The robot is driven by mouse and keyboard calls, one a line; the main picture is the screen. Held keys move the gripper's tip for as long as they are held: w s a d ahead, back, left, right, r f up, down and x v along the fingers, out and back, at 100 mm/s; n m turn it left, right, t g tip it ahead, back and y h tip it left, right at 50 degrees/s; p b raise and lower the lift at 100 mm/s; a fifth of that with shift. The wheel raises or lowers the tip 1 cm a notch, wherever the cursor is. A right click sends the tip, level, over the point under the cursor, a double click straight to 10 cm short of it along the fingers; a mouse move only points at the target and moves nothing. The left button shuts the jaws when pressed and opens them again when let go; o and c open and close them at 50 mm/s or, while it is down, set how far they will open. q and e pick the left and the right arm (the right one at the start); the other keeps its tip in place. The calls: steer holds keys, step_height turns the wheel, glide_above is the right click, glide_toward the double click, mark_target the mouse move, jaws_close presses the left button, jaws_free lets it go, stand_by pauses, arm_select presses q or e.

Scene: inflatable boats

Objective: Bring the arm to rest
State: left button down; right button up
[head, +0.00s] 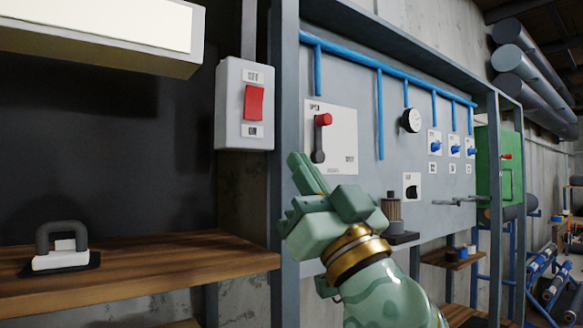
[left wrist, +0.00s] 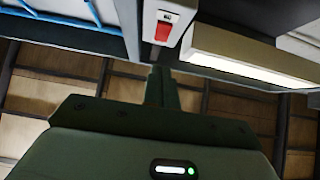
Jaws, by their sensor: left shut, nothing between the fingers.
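My left gripper (head: 297,163) is raised in the middle of the head view, on my pale green arm with a gold wrist ring. Its fingers are together and hold nothing. They point up and left, in front of the grey panel (head: 348,85). In the left wrist view the shut fingers (left wrist: 161,78) point up toward the light switch box. I see no contact with anything. My right gripper is in neither view.
A grey box (head: 229,106) with a red rocker switch (head: 253,103) is left of the gripper. A red-knobbed lever (head: 322,121) is behind it. A wooden shelf (head: 150,268) holds a dark-handled white object (head: 62,260). A lit lamp (head: 130,22) hangs upper left.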

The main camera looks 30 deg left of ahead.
arm_select(q)
steer(key=shift+f, duration=0.4)
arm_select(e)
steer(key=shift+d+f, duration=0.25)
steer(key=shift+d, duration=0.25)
arm_select(q)
steer(key=shift+s+d, duration=0.1)
steer(key=shift+d, duration=0.05)
